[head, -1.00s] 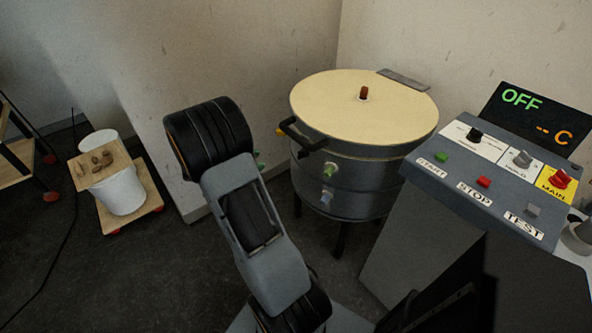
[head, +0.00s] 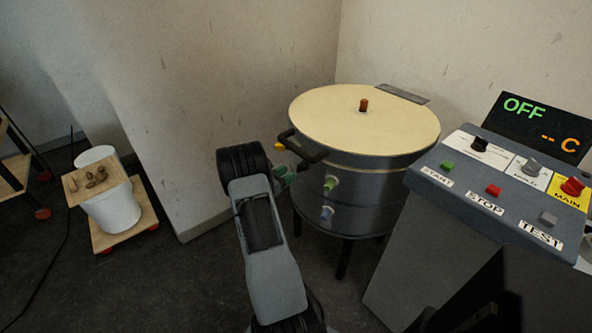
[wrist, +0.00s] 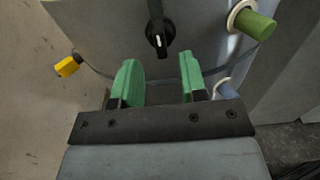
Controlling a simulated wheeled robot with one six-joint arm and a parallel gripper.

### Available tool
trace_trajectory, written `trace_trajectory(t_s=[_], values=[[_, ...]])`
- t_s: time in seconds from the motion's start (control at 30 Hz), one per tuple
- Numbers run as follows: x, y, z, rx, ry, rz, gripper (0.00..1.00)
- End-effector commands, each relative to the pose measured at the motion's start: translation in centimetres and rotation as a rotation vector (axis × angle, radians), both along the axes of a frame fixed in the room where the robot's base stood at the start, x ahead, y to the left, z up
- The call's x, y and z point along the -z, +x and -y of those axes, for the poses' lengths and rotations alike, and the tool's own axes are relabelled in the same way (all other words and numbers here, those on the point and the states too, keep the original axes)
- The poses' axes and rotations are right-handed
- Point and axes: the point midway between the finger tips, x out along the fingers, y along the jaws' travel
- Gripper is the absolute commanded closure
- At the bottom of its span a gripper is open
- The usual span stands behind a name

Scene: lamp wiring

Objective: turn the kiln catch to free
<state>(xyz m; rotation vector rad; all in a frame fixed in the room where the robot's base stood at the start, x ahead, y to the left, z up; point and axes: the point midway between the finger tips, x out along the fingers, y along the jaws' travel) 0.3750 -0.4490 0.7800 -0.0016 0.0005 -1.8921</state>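The kiln (head: 362,172) is a grey drum with a cream lid (head: 350,115), standing in the corner of the walls. In the wrist view, a black knob with a white mark (wrist: 160,38) sits on the kiln's side, just beyond my fingertips; I take it to be the catch. My gripper (wrist: 158,72) is open, its two green fingers apart with nothing between them. In the head view, my gripper (head: 288,174) is at the kiln's left side, below the black handle (head: 305,151), partly hidden by my wrist. The knob cannot be made out there.
A yellow peg (wrist: 68,66) sticks out at left, a green plug (wrist: 252,24) at right. The grey control desk (head: 470,195) stands right of the kiln, its display reading OFF. A bucket (head: 113,208) stands on a wooden dolly at far left.

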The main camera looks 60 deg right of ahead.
Motion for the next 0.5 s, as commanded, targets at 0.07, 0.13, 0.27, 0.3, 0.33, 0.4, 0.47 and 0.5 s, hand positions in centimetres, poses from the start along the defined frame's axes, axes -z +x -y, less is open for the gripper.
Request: trace_trajectory(t_s=[0.07,0.13,0.27,0.3,0.33,0.4,0.47,0.5], values=[[0.0,-0.5,1.3,0.003,-0.001,0.002,0.61],[0.0,-0.8,2.2,0.003,0.0,0.001,0.61],[0.0,-1.2,3.5,0.001,0.001,0.001,0.61],[0.0,-1.3,3.7,0.001,0.001,0.0,0.61],[0.0,-1.3,3.9,0.001,0.001,0.0,0.61],[0.0,-1.4,4.2,0.001,0.001,0.001,0.61],[0.0,-1.5,4.4,0.001,0.001,0.001,0.61],[0.0,-1.5,4.5,0.0,0.001,0.001,0.61]])
